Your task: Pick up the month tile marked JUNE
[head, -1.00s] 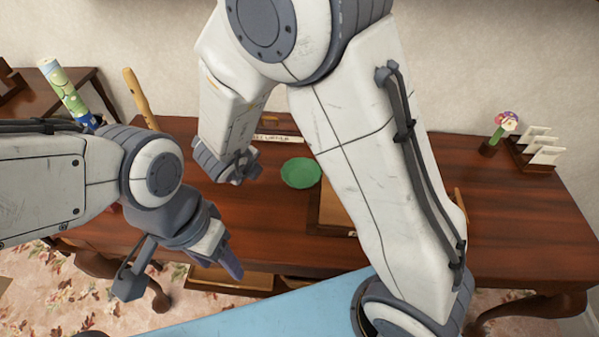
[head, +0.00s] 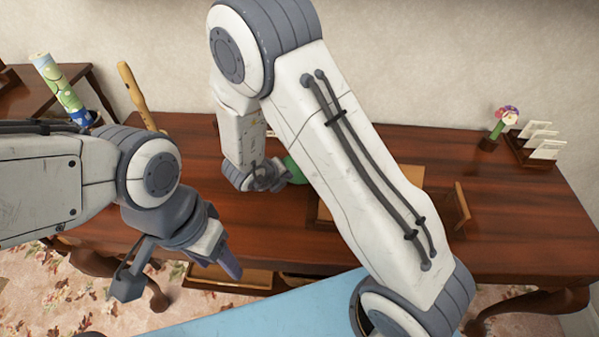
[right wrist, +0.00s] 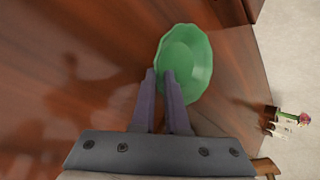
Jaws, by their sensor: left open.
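I cannot make out a tile marked JUNE in either current view. My right gripper (head: 262,180) points down over the dark wooden table, beside a green bowl. My left gripper (head: 178,268) is open and empty in front of the table's left front edge. My right arm hides much of the table's middle.
The green bowl (head: 294,170) is mostly covered in the head view. A wooden box or tray (head: 412,174) lies partly behind my right arm. A rack with white cards (head: 540,142) and a flower vase (head: 490,143) stand at right.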

